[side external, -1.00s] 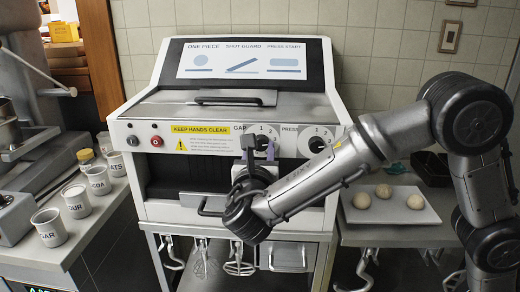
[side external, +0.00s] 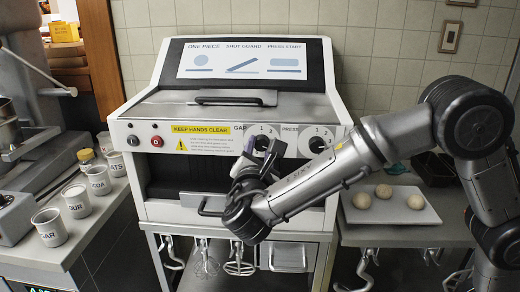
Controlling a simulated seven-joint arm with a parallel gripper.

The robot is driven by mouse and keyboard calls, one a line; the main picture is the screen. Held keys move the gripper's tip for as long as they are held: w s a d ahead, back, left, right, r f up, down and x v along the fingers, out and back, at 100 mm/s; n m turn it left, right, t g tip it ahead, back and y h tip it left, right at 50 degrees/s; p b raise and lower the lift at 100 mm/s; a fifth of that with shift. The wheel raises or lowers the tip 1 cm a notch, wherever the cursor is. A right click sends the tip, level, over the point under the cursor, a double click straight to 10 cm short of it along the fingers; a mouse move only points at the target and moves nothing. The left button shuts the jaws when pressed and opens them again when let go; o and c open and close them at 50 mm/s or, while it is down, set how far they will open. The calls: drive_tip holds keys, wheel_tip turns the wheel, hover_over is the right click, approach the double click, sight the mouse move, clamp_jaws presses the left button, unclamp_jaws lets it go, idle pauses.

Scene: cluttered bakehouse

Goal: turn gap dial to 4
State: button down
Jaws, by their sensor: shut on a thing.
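The machine's front panel carries the gap dial (side external: 263,134), a white round face with 1 and 2 visible at its top, beside the word GAP. My gripper (side external: 260,152) reaches up to it from below, its jaws shut on the gap dial's knob. The jaws stand tilted, with a dark finger on the right and a small lavender piece on the left. The knob's pointer and the dial's lower numbers are hidden behind my gripper, so I cannot read the setting.
The press dial (side external: 317,141) sits close to the right, with my forearm just below it. Red (side external: 155,141) and black buttons (side external: 133,140) are on the left. A tray (side external: 412,214) with dough balls stands right; labelled cups (side external: 74,208) stand left.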

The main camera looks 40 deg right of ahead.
drive_tip(key=shift+m, duration=0.6)
drive_tip(key=shift+c, duration=2.3)
unclamp_jaws()
drive_tip(key=shift+a, duration=0.1)
drive_tip(key=v, duration=1.3)
drive_tip(key=shift+s+a, duration=0.2)
drive_tip(key=shift+s, duration=0.1)
drive_tip(key=shift+r, duration=0.1)
